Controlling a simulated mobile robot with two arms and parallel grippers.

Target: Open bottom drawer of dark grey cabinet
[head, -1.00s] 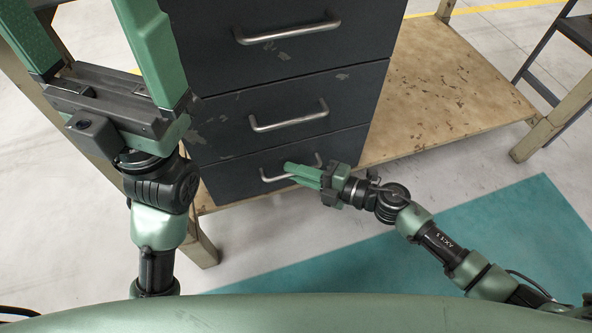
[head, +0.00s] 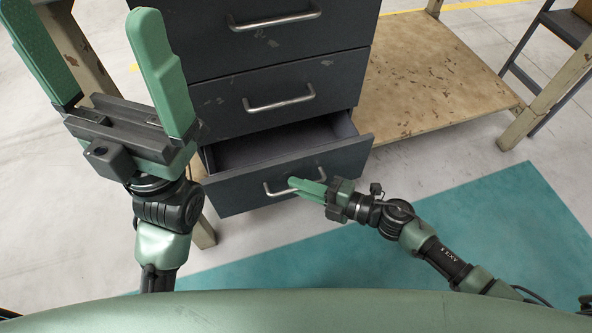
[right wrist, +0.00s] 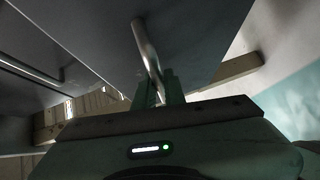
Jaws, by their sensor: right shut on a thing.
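The dark grey cabinet (head: 215,70) stands on a low wooden shelf. Its bottom drawer (head: 240,195) is pulled partway out, and the inside of the drawer shows as an open gap. My right gripper (head: 296,184) is shut on the bottom drawer's metal bar handle (head: 275,189). In the right wrist view the handle (right wrist: 147,50) runs down between the fingers (right wrist: 160,90). My left gripper (head: 115,60) is raised at the left, in front of the cabinet's left side, with its fingers wide apart and nothing between them.
The two drawers above, with handles (head: 280,104) and (head: 275,20), are closed. The wooden shelf (head: 430,90) is bare to the right. A teal mat (head: 480,220) lies on the floor below. A table leg (head: 545,105) and a dark step frame (head: 570,28) stand at the right.

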